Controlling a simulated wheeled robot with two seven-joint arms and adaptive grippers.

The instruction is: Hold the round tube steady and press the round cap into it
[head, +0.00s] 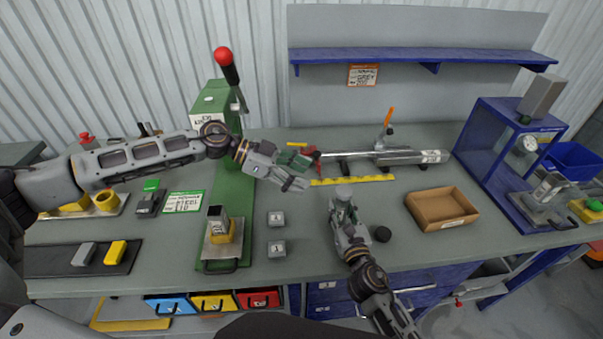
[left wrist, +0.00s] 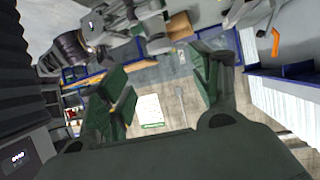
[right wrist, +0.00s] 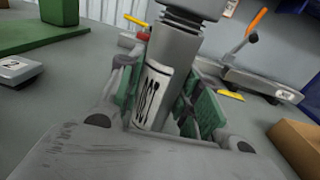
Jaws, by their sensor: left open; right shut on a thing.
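My right gripper (head: 343,200) is shut on a grey round tube (right wrist: 152,95) with a white label. In the right wrist view the tube stands between the green fingers, leaning slightly. At its top is a ribbed, wider grey part (right wrist: 187,20), cut off by the frame; I cannot tell if this is a cap. My left gripper (head: 306,172) is open and empty above the table, left of and farther back than the right. Its open green fingers show in the left wrist view (left wrist: 165,105).
A green press (head: 233,180) with a red-knobbed lever stands left. A shiny bar (head: 405,157) lies at the back by an orange-handled clamp (head: 387,122). A cardboard tray (head: 441,208) and a blue frame (head: 490,150) stand right.

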